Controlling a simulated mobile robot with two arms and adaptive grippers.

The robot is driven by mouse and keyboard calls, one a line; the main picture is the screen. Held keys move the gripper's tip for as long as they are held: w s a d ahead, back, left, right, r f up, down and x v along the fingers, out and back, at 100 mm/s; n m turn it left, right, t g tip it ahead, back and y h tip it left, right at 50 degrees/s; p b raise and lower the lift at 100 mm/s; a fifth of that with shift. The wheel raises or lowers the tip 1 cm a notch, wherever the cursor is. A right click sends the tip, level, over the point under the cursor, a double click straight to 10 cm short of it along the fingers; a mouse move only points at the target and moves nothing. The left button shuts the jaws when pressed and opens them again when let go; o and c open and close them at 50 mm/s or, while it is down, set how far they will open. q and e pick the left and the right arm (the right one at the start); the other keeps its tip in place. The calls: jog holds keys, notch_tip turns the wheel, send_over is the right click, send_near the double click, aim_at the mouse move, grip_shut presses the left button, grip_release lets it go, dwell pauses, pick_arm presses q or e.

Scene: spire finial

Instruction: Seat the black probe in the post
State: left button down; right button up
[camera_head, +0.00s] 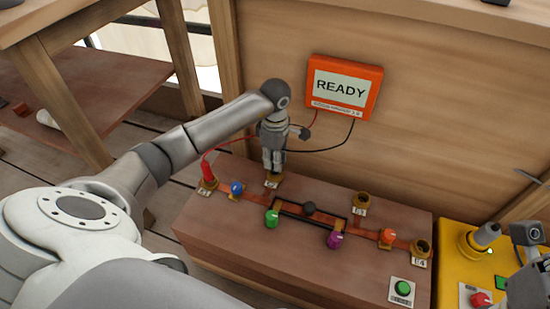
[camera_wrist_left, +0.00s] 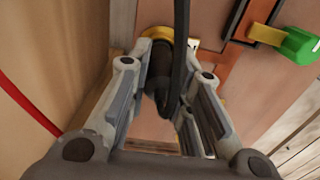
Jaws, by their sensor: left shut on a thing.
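My left gripper (camera_head: 273,167) is shut on the black probe, and its fingers point down over a brass post (camera_head: 272,181) on the brown block's back edge. In the left wrist view the black probe (camera_wrist_left: 161,88) lies between the two fingers (camera_wrist_left: 165,120), with its cable crossing in front. Its far end meets the post's brass ring (camera_wrist_left: 157,33); I cannot tell how deep it sits. The head view hides most of the probe behind the fingers. The red probe (camera_head: 208,172) stands upright in the leftmost post. My right gripper (camera_head: 530,275) is partly cut off at the right edge.
The brown block (camera_head: 235,235) carries coloured knobs, copper strips and two more brass posts (camera_head: 361,201) (camera_head: 420,247). A green button (camera_head: 402,288) is at its front right. An orange meter (camera_head: 343,88) reading READY hangs behind, with red and black cables. A yellow box (camera_head: 453,265) stands right.

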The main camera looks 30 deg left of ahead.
pick_arm(q)
jog(key=c, duration=1.3)
grip_release()
jog(key=shift+f, duration=0.1)
